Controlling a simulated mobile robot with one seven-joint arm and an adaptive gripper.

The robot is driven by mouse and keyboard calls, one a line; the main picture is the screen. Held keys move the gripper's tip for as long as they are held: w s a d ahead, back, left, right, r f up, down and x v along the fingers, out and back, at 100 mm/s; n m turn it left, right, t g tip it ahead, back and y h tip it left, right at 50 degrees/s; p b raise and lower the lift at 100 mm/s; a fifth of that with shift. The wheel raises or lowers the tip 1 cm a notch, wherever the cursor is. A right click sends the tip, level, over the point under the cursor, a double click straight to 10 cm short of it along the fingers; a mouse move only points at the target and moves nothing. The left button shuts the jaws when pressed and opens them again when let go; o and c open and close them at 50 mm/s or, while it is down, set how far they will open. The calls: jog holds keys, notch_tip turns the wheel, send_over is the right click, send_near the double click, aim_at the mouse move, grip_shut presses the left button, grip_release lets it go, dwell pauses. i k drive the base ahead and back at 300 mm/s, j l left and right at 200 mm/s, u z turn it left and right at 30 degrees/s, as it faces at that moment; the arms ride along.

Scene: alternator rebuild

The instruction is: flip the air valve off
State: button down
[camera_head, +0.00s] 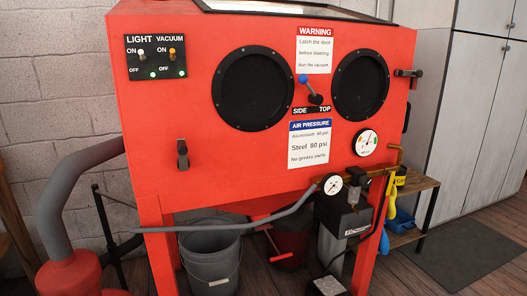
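The red blasting cabinet (190,100) fills the middle of the view. Brass air piping (394,160) runs at its lower right, with a yellow part bearing dark lettering (400,180) beside it. A small white gauge (332,184) and a black regulator (355,177) sit on this line. The valve's handle is too small to make out, and I cannot tell whether it is on or off. A blue-knobbed lever (308,88) on the front stands above the words SIDE and TOP, its knob up and to the left. My gripper is not in view.
A switch panel (156,57) marked LIGHT and VACUUM is at upper left. A pressure gauge (365,142) is on the cabinet front. A grey hose (60,200) is at left. A bucket (209,255), a black-and-silver unit (335,235) and a small bench (418,184) stand low down.

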aim_at(392, 173)
jog(key=i+j+z, duration=0.15)
jog(key=j+z, duration=0.25)
jog(key=i+j+z, duration=0.1)
jog(key=z, duration=0.25)
jog(key=j+z, duration=0.4)
jog(key=i+j, duration=0.05)
jog(key=j, duration=0.05)
